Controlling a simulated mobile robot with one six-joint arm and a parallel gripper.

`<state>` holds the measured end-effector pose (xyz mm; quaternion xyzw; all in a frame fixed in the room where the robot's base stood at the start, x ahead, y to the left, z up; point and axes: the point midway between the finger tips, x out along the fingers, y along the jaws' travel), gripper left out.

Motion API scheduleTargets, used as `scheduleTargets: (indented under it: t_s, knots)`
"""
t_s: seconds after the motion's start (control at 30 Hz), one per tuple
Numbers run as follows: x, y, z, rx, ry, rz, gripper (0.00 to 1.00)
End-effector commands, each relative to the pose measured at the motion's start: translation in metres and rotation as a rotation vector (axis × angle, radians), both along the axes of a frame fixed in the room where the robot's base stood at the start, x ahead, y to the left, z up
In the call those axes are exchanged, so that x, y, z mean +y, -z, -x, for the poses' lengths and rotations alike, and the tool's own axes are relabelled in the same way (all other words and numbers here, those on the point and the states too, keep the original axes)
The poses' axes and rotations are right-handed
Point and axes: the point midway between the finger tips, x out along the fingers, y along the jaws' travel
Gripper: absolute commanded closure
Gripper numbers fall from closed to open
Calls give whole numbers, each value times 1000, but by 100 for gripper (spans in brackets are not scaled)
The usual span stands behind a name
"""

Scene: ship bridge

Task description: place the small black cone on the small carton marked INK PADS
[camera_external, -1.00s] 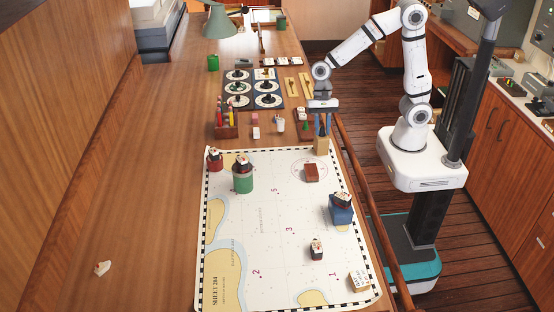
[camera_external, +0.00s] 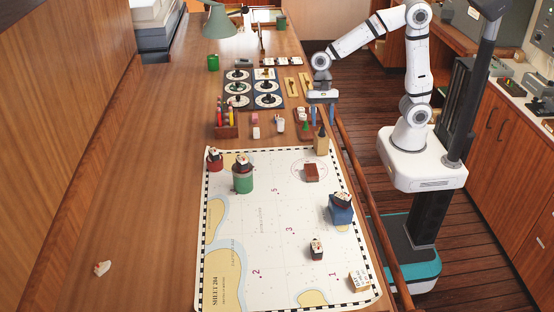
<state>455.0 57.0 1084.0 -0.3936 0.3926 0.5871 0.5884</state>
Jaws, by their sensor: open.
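A small black cone (camera_external: 322,132) stands on top of a small tan carton (camera_external: 321,146) at the chart's top right edge. I cannot read the carton's marking in this view. A second small carton (camera_external: 359,282), with dark lettering too small to read, lies at the chart's lower right corner. The fingertips look clear of the cone's body.
The chart (camera_external: 265,240) holds a brown-red block (camera_external: 311,173), a blue box (camera_external: 341,214) with a dark-and-white item on top, a green cylinder (camera_external: 243,183) and a small red-and-black item (camera_external: 317,249). Round dishes with black pieces (camera_external: 267,101) stand behind. The table's left side is mostly clear.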

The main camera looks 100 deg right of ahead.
Motion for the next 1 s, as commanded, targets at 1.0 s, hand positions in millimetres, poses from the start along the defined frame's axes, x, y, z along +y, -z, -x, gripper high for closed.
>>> scheduleTargets:
  t_s: [1.0]
  knots:
    - [-49, -57, 124, -443, -1104, 394, 53]
